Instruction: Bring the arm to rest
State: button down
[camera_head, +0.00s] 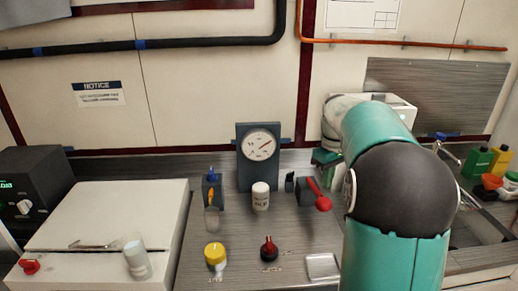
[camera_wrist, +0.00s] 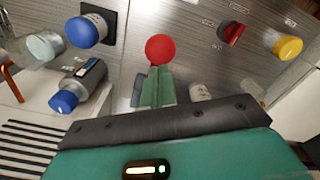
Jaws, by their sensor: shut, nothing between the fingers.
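My arm, teal with a black joint, fills the right of the head view. In the wrist view my gripper (camera_wrist: 158,72) shows as shut green fingers with nothing between them. The fingers point at a red ball knob (camera_wrist: 161,49), which shows just beyond their tips; I cannot tell whether they touch it. In the head view a red-handled lever (camera_head: 318,196) stands on the panel, just left of my arm. The gripper's fingertips are not clear in the head view.
A dial gauge (camera_head: 260,146) stands at the panel's back. A white bottle (camera_head: 260,197), a yellow button (camera_head: 215,255) and a red knob (camera_head: 269,249) are in front of it. A glass (camera_head: 136,260) stands on the white box at left. Blue knobs (camera_wrist: 86,31) show in the wrist view.

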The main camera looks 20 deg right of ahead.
jog(key=shift+r, duration=0.85)
jog(key=shift+a, duration=0.1)
jog(key=s+a+r+m+t, duration=0.1)
jog(key=s+a+r, duration=0.1)
jog(key=s+a, duration=0.45)
jog(key=s+a+r+t, duration=0.2)
jog(key=s+a+r, duration=0.15)
jog(key=a, duration=0.55)
jog(key=s+a+f+m+t, duration=0.2)
jog(key=s+a+f, duration=0.4)
jog(key=s+a, duration=0.3)
jog(key=s, duration=0.3)
jog(key=shift+s+t, duration=0.3)
